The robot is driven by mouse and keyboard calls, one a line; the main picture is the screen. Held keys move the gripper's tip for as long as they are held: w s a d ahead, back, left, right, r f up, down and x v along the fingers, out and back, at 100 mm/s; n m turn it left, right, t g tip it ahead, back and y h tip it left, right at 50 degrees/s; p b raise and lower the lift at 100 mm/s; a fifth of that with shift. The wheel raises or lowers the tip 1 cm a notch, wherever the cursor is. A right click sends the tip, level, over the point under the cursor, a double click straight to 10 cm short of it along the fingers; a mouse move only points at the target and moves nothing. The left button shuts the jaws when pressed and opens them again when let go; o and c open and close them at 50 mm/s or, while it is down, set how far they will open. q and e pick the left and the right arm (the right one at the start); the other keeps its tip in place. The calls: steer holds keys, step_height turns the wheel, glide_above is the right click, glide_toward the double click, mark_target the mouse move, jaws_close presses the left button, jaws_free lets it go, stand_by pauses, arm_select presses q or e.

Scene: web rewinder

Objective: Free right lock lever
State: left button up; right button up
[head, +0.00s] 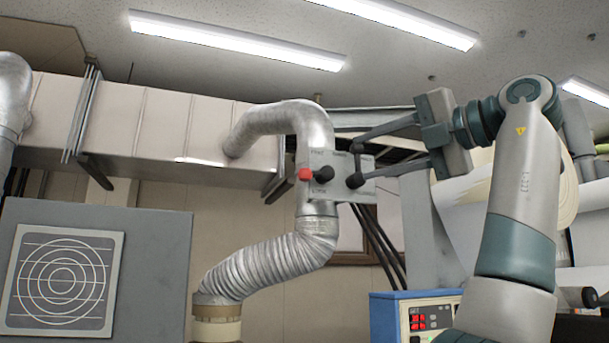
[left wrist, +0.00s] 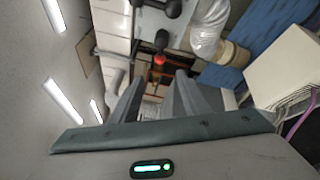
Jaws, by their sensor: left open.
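A small grey control box (head: 337,164) is at the middle of the head view, in front of a silver duct. It carries a red knob (head: 305,174) and a black knob (head: 324,174). In the left wrist view the red knob (left wrist: 159,60) and a black knob (left wrist: 162,40) show beyond the fingers. My left gripper (head: 357,163) is open, its fingers reaching left over the box's right side. In the wrist view, nothing shows between the left gripper's fingers (left wrist: 158,80). I cannot tell which part is the right lock lever. My right gripper is not in view.
A silver flexible duct (head: 268,263) runs beside and behind the box. Black cables (head: 378,240) hang below it. A blue-and-white unit with a red display (head: 418,318) stands lower right. A white roll (head: 482,215) is behind my arm. A grey panel (head: 155,265) is at left.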

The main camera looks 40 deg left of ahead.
arm_select(q)
steer(key=p, duration=0.1)
glide_toward(311, 173)
steer(key=a+p, duration=0.3)
steer(key=a, duration=0.8)
steer(key=shift+a, duration=0.35)
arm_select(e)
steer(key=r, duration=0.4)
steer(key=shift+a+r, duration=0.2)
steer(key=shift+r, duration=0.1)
arm_select(q)
steer(key=shift+d, duration=0.1)
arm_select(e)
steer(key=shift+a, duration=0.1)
arm_select(q)
steer(key=c, duration=1.1)
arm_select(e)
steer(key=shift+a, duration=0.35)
